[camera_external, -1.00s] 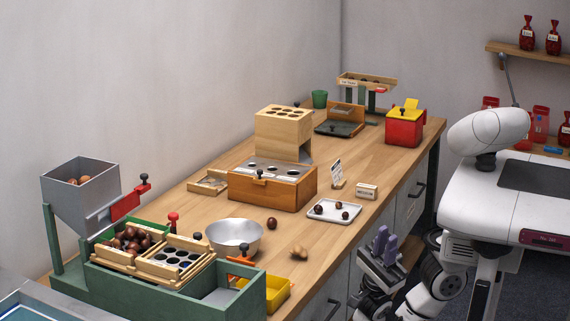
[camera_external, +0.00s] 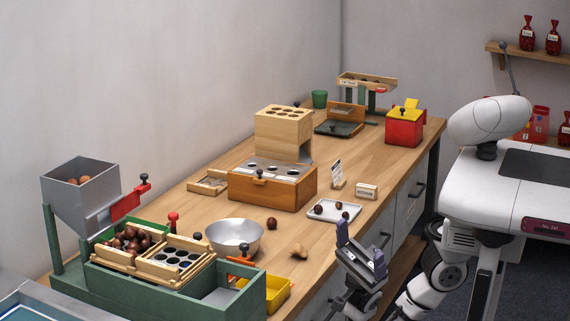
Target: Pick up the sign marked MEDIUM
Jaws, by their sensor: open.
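A small low block sign (camera_external: 367,191) with dark lettering, which appears to read MEDIUM, stands on the wooden workbench near its front edge, right of the white tray. A taller white card sign (camera_external: 337,172) stands tilted just left of and behind it; its text is too small to read. My gripper (camera_external: 362,243) is open and empty, its dark fingers pointing up, in front of the bench edge. It is nearer the camera than the block sign and apart from it. It covers part of the white tray's right side.
A wooden box with holes (camera_external: 268,191) stands behind. A steel bowl (camera_external: 234,236) and yellow tray (camera_external: 277,297) are to the left. A red box (camera_external: 404,130) stands at the far right. Bench between block sign and red box is clear.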

